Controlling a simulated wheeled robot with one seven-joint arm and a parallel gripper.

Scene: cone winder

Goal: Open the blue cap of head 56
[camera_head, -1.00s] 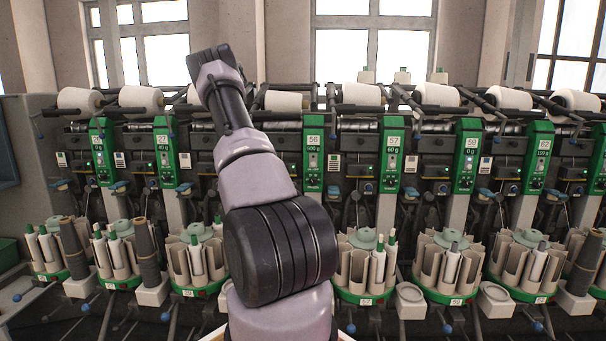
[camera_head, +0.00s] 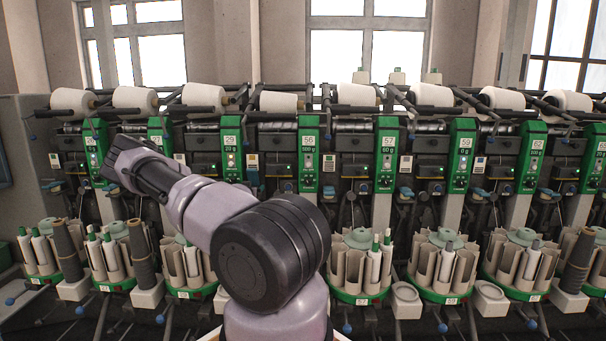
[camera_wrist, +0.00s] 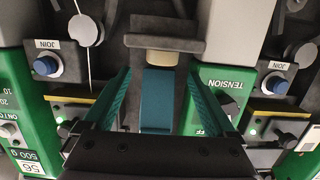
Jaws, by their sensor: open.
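In the wrist view a blue cap (camera_wrist: 158,98) hangs in the middle, below a pale round part and a dark bracket. My gripper (camera_wrist: 161,79) is open, with one teal finger on each side of the cap and a visible gap on both sides. The fingers are not closed on it. A green panel with the label 56 (camera_wrist: 32,166) is at the lower left of the wrist view. In the head view the panel of head 56 (camera_head: 310,158) stands near the middle. My arm leans left there, and I cannot make out the fingers or this cap.
In the wrist view a green TENSION panel (camera_wrist: 222,88) is close on the right. Blue JOIN buttons (camera_wrist: 46,65) sit on both sides. In the head view, bobbin magazines (camera_head: 360,265) line the front below, and white yarn cones (camera_head: 278,101) line the top.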

